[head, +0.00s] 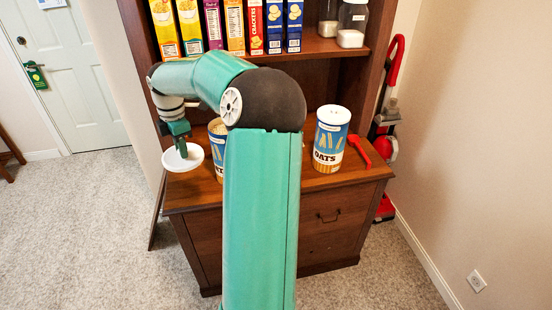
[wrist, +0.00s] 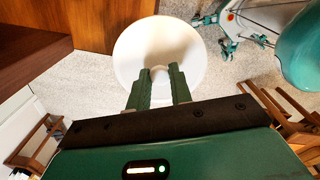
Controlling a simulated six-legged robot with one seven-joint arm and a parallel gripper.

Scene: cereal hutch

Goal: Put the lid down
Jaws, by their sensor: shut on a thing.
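A round white lid (head: 187,163) hangs from my gripper (head: 181,147) at the left end of the hutch counter (head: 193,188) in the head view. In the wrist view the lid (wrist: 185,45) is seen from above, and my gripper (wrist: 159,80) is shut on its small knob. Carpet shows around much of the lid there. An open oats canister (head: 217,170) stands on the counter just right of the lid, partly hidden by my arm. I cannot tell whether the lid touches the counter.
A second oats canister (head: 331,139) with a white top stands on the counter at right, beside a red scoop (head: 359,150). Cereal boxes (head: 235,26) and glass jars (head: 352,24) fill the shelf above. A red vacuum (head: 388,130) stands right of the hutch.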

